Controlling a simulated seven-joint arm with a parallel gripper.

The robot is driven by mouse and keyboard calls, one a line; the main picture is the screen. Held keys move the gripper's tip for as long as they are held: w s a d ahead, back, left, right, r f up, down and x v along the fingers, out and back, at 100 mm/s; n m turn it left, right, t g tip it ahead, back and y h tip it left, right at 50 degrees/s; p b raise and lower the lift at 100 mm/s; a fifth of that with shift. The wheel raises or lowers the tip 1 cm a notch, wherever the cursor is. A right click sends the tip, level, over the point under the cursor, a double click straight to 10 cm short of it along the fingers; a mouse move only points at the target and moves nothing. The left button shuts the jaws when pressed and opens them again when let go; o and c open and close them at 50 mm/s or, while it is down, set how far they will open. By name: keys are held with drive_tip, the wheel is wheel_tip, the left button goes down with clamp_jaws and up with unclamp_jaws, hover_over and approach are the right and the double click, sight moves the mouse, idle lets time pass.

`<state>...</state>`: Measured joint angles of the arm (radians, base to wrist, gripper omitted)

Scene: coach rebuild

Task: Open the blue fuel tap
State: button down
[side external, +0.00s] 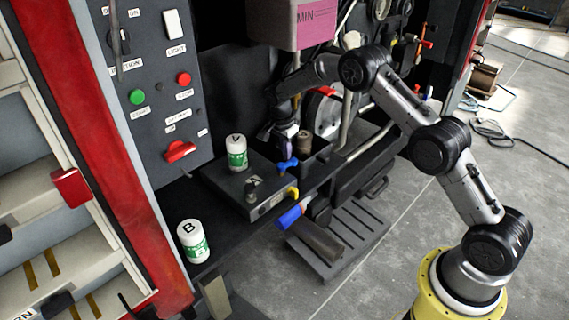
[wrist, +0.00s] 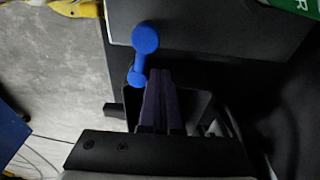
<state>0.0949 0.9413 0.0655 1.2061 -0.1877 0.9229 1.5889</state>
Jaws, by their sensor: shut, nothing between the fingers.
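The blue fuel tap (side external: 287,165) sits at the edge of the dark box, beside the bottle marked V (side external: 236,153). In the wrist view the tap (wrist: 145,40) shows as a round blue knob with a short lever pointing toward my fingers. My gripper (side external: 287,146) is just behind the tap in the side view, pointing down. In the wrist view my gripper (wrist: 160,72) has its two dark purple fingers together and empty. The fingertips are close to the right of the lever's small end; whether they touch it I cannot tell.
A brown-topped cylinder (side external: 304,141) stands close to my gripper. A yellow lever (side external: 293,193) and a blue-ended cylinder (side external: 290,216) are nearby. A bottle marked B (side external: 193,241) stands on the shelf at left. A control panel (side external: 158,120) rises behind.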

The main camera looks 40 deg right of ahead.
sight(294, 161)
drive_tip(key=shift+s, duration=0.15)
idle(0.5)
drive_tip(key=shift+s+a, duration=0.15)
drive_tip(key=shift+s, duration=1.25)
drive_tip(key=shift+s+a, duration=0.75)
drive_tip(key=shift+s, duration=0.3)
idle(0.9)
drive_tip(key=shift+r, duration=0.1)
wheel_tip(294, 161, up, 7)
idle(0.8)
